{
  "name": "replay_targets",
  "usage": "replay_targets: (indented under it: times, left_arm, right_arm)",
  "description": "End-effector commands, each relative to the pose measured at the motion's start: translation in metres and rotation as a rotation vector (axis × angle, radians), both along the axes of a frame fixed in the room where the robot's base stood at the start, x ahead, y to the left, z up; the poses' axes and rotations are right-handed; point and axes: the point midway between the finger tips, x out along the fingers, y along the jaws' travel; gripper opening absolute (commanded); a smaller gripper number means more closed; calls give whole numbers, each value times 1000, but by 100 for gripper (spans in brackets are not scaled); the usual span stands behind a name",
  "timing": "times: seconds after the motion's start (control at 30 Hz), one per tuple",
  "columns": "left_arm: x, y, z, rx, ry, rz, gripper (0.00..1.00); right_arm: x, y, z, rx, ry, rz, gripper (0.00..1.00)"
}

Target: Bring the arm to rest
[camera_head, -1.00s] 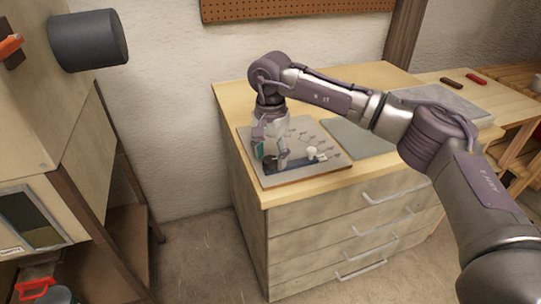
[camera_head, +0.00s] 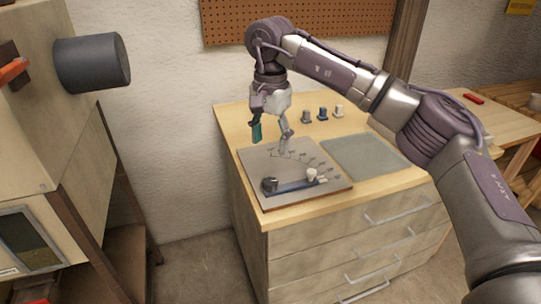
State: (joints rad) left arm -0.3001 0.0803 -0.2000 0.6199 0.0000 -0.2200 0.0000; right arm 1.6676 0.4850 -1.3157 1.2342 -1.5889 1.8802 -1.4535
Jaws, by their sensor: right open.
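My right gripper (camera_head: 271,145) hangs in the air above the back left of the grey board (camera_head: 330,180). Its fingers are apart with nothing between them. The board lies on the wooden worktop and carries an arc of small pegs (camera_head: 298,156). A dark blue lath (camera_head: 292,187) lies along its front side; whether it is bent is hard to tell. A black round piece (camera_head: 270,184) sits at the lath's left end and a whitish piece (camera_head: 312,174) near its right part. My left gripper is not in view.
Three small capped pieces (camera_head: 322,114) stand at the back of the worktop. A flat grey-green mat (camera_head: 365,158) lies right of the board, bare. A dark grey cylinder (camera_head: 92,62) juts out at upper left. A pegboard (camera_head: 290,22) hangs on the wall behind.

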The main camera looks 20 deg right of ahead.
Motion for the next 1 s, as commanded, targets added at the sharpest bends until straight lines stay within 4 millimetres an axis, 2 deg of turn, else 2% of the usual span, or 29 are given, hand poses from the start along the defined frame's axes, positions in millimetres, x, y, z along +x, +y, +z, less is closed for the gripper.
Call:
replay_targets:
  times: [0.13, 0.57, 0.67, 0.8, 1.0]
  left_arm:
    - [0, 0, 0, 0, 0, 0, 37]
    - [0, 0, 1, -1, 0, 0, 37]
    - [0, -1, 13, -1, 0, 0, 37]
    - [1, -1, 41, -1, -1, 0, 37]
    - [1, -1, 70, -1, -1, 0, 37]
  right_arm:
    - [0, 0, 8, -1, 1, 0, 64]
    - [0, 0, 10, 0, 0, -1, 64]
    - [0, 0, 22, 0, 0, -1, 64]
    - [0, 0, 50, 0, 0, -1, 64]
    - [0, 0, 79, -1, 1, -1, 64]
